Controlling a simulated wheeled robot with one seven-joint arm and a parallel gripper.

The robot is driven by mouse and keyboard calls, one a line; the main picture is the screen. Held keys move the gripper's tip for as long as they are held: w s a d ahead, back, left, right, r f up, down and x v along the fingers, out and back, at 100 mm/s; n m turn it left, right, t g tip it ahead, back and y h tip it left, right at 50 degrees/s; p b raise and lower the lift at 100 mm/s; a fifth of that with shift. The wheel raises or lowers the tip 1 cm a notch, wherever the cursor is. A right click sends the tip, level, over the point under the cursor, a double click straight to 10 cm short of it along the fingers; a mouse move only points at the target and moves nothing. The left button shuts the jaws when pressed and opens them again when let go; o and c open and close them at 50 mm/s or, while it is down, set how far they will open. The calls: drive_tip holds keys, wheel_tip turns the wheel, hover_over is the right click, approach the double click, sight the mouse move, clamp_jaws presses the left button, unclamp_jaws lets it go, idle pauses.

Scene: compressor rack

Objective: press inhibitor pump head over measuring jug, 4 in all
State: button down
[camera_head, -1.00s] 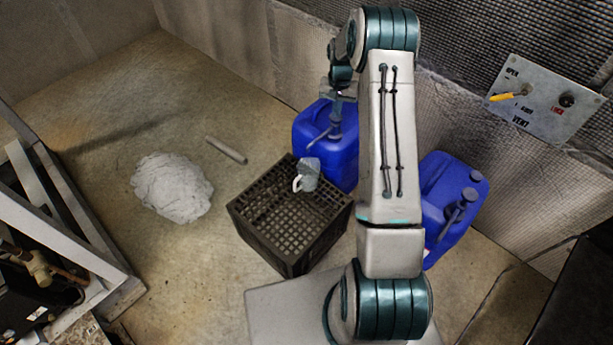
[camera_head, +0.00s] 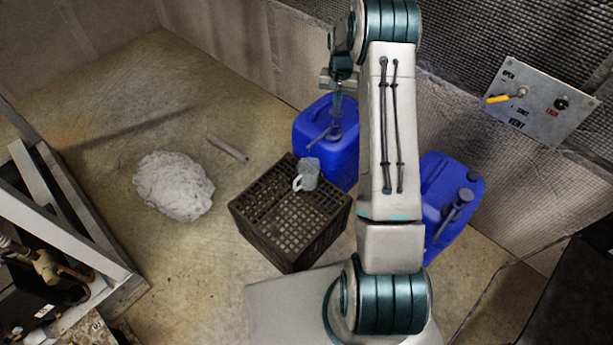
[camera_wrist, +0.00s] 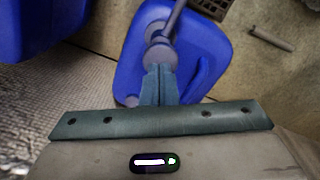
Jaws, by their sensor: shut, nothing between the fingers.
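The inhibitor pump head (camera_head: 333,134) sits on top of the blue drum (camera_head: 343,160) behind the crate, its spout pointing down-left towards the jug. It also shows in the wrist view (camera_wrist: 160,55), just beyond my fingertips. The grey measuring jug (camera_head: 308,175) stands on the dark crate with its handle to the left, near the spout's end. I cannot tell what is in the jug. My gripper (camera_head: 337,112) is shut and empty above the pump head; in the wrist view its fingers (camera_wrist: 159,72) overlap the head's edge, and contact is unclear.
The dark lattice crate (camera_head: 272,245) is in front of the drum. A second blue drum (camera_head: 440,215) with its own pump stands right, partly behind my arm. A grey rag heap (camera_head: 174,187) and a short pipe (camera_head: 227,147) lie on open floor. A vent panel (camera_head: 545,105) is on the wall.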

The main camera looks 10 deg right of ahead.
sight(336, 111)
drive_tip(key=shift+f, duration=0.1)
idle(0.3)
drive_tip(key=shift+f+b, duration=1.35)
drive_tip(key=shift+f, duration=1.15)
drive_tip(key=shift+r, duration=0.1)
drive_tip(key=shift+r+p, duration=1.55)
drive_tip(key=shift+r, duration=1)
drive_tip(key=shift+f, duration=0.2)
